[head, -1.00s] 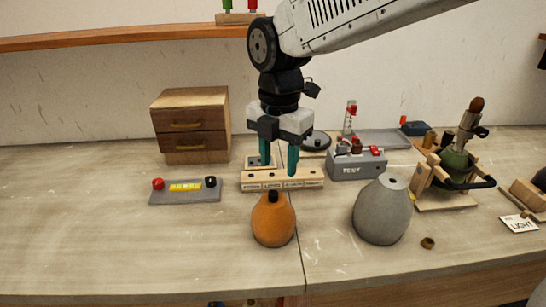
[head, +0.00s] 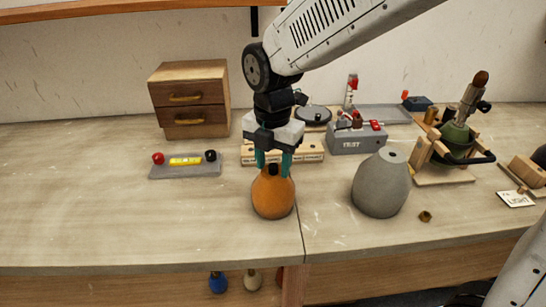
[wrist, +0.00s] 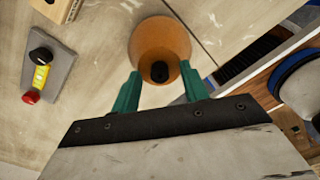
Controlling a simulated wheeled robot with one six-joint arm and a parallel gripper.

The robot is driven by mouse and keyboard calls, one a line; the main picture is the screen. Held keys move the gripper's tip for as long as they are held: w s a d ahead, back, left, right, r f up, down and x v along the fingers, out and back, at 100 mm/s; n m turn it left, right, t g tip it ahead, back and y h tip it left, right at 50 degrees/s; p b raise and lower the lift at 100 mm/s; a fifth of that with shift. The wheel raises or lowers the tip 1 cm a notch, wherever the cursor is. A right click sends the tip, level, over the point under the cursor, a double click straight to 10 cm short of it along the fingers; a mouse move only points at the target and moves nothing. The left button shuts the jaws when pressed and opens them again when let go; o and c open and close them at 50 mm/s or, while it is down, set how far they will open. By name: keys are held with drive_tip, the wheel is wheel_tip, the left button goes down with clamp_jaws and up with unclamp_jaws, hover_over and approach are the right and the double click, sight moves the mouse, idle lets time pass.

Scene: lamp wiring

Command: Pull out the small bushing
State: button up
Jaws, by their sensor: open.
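An orange vase-shaped lamp body (head: 273,197) stands upright on the table's near middle part. A small black bushing (head: 272,170) sits in its top opening; it also shows in the wrist view as a dark plug (wrist: 159,72). My gripper (head: 273,163) points down over the lamp body's neck, with its green fingers on either side of the bushing. In the wrist view the fingers (wrist: 160,90) are wide apart with the bushing between them in the picture. I cannot tell whether they touch the lamp body.
A grey lamp body (head: 381,184) stands to the right, with a small brass ring (head: 425,216) near it. A wooden block (head: 310,153) and the test box (head: 356,139) are behind. A grey tray with knobs (head: 186,165) lies left. The front left table is clear.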

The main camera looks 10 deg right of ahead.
sight(273, 167)
clamp_jaws()
drive_tip(key=shift+r, duration=0.65)
idle(0.5)
drive_tip(key=shift+r, duration=2.1)
